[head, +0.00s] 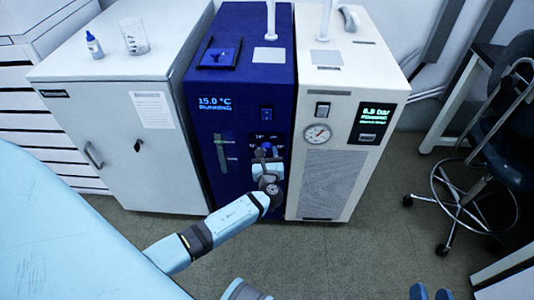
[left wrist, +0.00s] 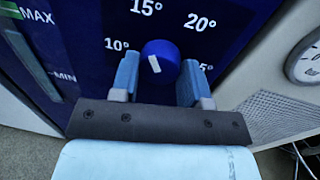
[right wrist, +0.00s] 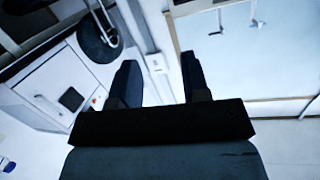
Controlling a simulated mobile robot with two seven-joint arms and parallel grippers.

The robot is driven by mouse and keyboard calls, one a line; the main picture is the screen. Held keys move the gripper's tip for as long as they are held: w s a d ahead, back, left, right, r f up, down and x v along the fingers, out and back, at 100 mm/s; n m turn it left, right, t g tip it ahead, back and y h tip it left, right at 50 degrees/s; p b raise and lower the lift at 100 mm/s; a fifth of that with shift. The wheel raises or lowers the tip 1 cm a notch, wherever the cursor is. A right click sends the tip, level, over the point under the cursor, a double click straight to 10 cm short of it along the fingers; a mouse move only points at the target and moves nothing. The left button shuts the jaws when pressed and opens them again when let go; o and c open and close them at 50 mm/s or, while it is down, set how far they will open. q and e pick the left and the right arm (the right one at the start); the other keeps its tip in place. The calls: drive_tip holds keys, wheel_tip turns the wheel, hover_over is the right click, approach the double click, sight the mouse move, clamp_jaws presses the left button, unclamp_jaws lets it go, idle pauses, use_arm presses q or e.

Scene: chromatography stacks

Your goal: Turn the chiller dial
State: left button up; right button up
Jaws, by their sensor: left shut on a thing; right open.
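The blue chiller (head: 240,75) stands between two white units, its display reading 15.0 °C RUNNING. Its round blue dial (left wrist: 160,58) has a white mark tilted up and slightly left, roughly toward the 15° label; 10° and 20° are also printed around it. My left gripper (left wrist: 158,78) is shut on the dial, one finger on each side. In the head view, the left gripper (head: 267,158) is at the chiller's front and hides part of the dial. My right gripper (right wrist: 158,80) is open and empty, away from the chiller; its fingertips show at the head view's bottom edge (head: 430,292).
A white cabinet (head: 125,130) with a bottle (head: 94,46) and beaker (head: 134,37) on top stands left. A white unit (head: 335,180) with a gauge (head: 317,135) stands close on the right. A wheeled stool (head: 490,170) is further right. Floor in front is clear.

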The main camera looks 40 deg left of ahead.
use_arm(q)
drive_tip(key=shift+n, duration=0.9)
drive_tip(key=shift+n+b, duration=0.65)
drive_tip(key=shift+n, duration=0.55)
drive_tip(key=shift+n+h+b, duration=0.3)
drive_tip(key=shift+n+b, duration=0.05)
drive_tip(key=shift+n, duration=0.55)
drive_tip(key=shift+n+b, duration=0.5)
drive_tip(key=shift+n, duration=0.7)
drive_tip(key=shift+a+r+n+b, duration=0.15)
drive_tip(key=shift+n+b, duration=0.45)
drive_tip(key=shift+n, duration=0.6)
drive_tip(key=shift+h, duration=0.3)
drive_tip(key=shift+n, duration=0.3)
use_arm(e)
wheel_tip(320, 180, up, 7)
drive_tip(key=a+t+y, duration=0.2)
drive_tip(key=t+y, duration=0.1)
drive_tip(key=shift+a, duration=0.35)
drive_tip(key=shift+d+f, duration=0.1)
drive_tip(key=shift+f, duration=0.15)
